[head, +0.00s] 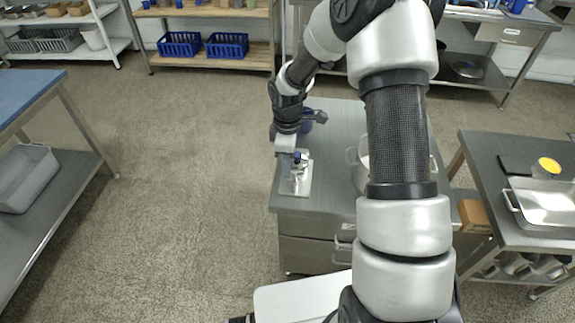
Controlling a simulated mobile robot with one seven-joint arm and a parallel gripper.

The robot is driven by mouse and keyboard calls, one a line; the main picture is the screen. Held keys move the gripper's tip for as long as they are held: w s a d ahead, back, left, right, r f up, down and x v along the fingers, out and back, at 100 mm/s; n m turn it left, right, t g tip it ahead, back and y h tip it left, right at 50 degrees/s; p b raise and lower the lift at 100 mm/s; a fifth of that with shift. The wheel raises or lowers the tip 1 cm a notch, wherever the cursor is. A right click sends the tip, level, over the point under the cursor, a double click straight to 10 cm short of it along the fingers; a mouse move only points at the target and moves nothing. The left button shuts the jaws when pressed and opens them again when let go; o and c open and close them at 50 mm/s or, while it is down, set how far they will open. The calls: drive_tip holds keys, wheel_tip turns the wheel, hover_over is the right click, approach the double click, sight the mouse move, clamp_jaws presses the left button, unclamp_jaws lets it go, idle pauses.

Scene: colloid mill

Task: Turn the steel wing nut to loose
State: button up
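A small machine with a steel base plate (302,187) stands at the left front edge of a grey metal table (335,205). My gripper (291,160) points down over this machine from behind, right at its upper part. Small blue and steel parts show beside the gripper. I cannot make out the steel wing nut; it is too small or hidden by my gripper. I cannot tell whether the fingers are open or shut, or whether they touch anything.
A steel pot (362,170) stands on the same table, partly hidden behind my arm. A side table (490,150) at right holds a steel tray (545,203) and a yellow-topped round item (549,166). A blue-topped bench (25,95) stands at left. The floor between is clear.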

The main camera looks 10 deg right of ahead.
wheel_tip(320, 180, up, 17)
drive_tip(key=p, duration=0.2)
drive_tip(key=shift+r, duration=0.2)
idle(0.4)
drive_tip(key=s+d+r+m+t+h+p, duration=0.1)
drive_tip(key=s+r+m+p, duration=0.15)
drive_tip(key=s+r, duration=0.45)
drive_tip(key=s+d+r+m+t+p, duration=0.15)
drive_tip(key=s+r+m, duration=0.25)
drive_tip(key=r, duration=0.5)
drive_tip(key=s+r+m+t+p, duration=0.1)
drive_tip(key=s+r+m+p, duration=0.1)
drive_tip(key=s, duration=0.5)
drive_tip(key=s+r+m+t+y+p, duration=0.1)
drive_tip(key=s+r+m+t+p, duration=0.1)
drive_tip(key=s+r+m, duration=0.3)
drive_tip(key=shift+s+m, duration=0.45)
drive_tip(key=shift+s, duration=0.4)
drive_tip(key=shift+o, duration=0.4)
drive_tip(key=shift+d, duration=0.1)
